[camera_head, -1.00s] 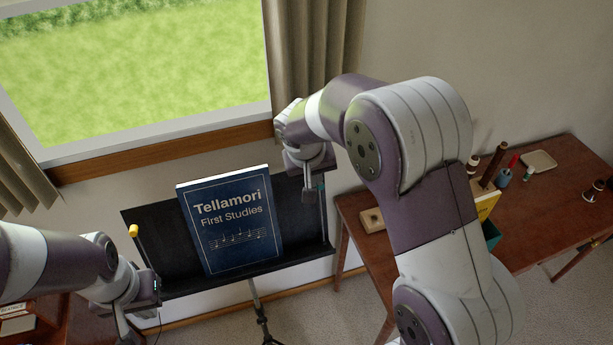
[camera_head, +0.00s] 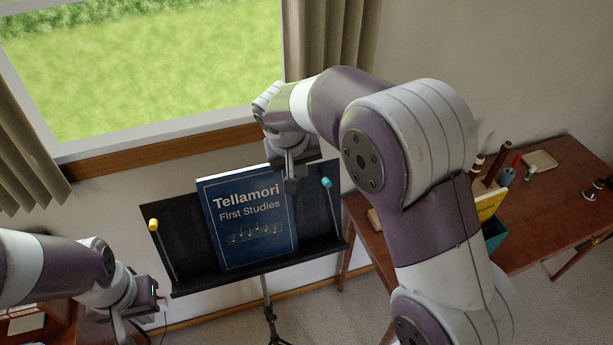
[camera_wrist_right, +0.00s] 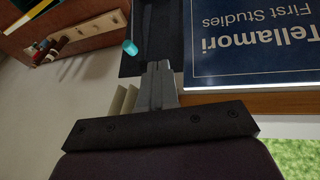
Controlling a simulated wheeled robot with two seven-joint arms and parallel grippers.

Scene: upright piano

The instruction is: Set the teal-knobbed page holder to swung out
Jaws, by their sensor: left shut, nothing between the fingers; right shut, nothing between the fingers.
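The teal-knobbed page holder (camera_head: 327,182) stands at the right side of the black music stand (camera_head: 315,215), its thin rod running up the desk, clear of the book. The blue book (camera_head: 250,215) "Tellamori First Studies" rests on the stand. My right gripper (camera_head: 291,186) is shut and empty at the book's upper right edge, left of the teal knob. In the right wrist view the shut fingers (camera_wrist_right: 157,70) lie between the teal knob (camera_wrist_right: 130,47) and the book (camera_wrist_right: 245,45), apart from the knob. My left gripper (camera_head: 122,330) is shut, low at the left.
A yellow-knobbed page holder (camera_head: 153,225) stands at the stand's left side. A wooden table (camera_head: 545,225) with small items is at the right. A curtain (camera_head: 335,40) and window (camera_head: 150,70) are behind the stand.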

